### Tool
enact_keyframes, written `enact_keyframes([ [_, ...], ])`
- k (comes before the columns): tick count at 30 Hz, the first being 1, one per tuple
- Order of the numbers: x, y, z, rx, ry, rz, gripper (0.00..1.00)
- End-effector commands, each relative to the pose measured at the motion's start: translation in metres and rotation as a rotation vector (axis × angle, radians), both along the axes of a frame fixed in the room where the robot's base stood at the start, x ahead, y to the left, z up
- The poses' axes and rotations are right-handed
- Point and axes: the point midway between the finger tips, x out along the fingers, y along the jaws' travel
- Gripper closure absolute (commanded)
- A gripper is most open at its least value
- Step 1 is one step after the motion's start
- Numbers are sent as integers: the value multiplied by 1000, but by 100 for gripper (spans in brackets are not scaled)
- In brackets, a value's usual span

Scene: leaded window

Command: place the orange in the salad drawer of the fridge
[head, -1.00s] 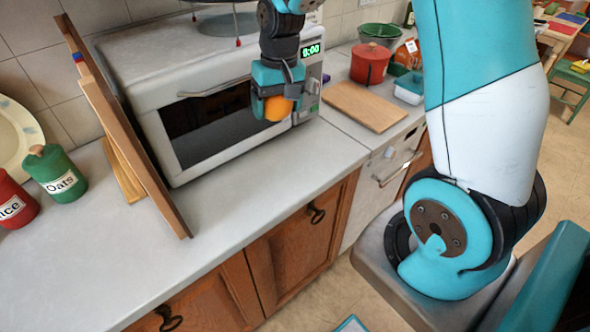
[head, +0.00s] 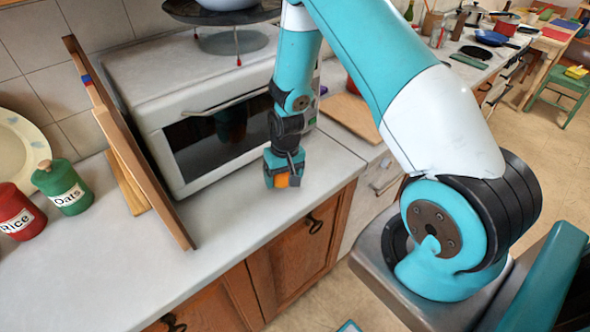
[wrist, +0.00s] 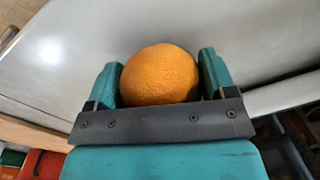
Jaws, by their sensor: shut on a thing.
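The orange (wrist: 160,75) is held between the two teal fingers of my gripper (wrist: 160,82) in the wrist view. In the head view my gripper (head: 284,172) points down, with part of the orange (head: 281,181) showing between the fingers. It is in front of the microwave's right end, over or near the pale counter. I cannot tell whether the orange touches the counter. No fridge or salad drawer can be made out in either view.
The white microwave (head: 145,90) stands behind my gripper. A wooden board (head: 130,140) leans at its left, beside the green Oats jar (head: 62,186) and red Rice jar (head: 18,212). The counter (head: 215,228) in front is clear. A wooden cutting board (head: 350,115) lies to the right.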

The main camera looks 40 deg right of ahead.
Motion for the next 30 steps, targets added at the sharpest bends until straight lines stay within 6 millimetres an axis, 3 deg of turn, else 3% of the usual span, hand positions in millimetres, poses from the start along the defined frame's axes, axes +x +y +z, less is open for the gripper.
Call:
enact_keyframes([
  [4,0,1,-12,0,0,1,61],
  [15,0,1,-18,0,0,2,61],
  [16,0,1,-17,0,0,2,16],
  [18,0,1,-16,0,0,2,0],
  [30,1,1,-4,-1,-3,3,0],
])
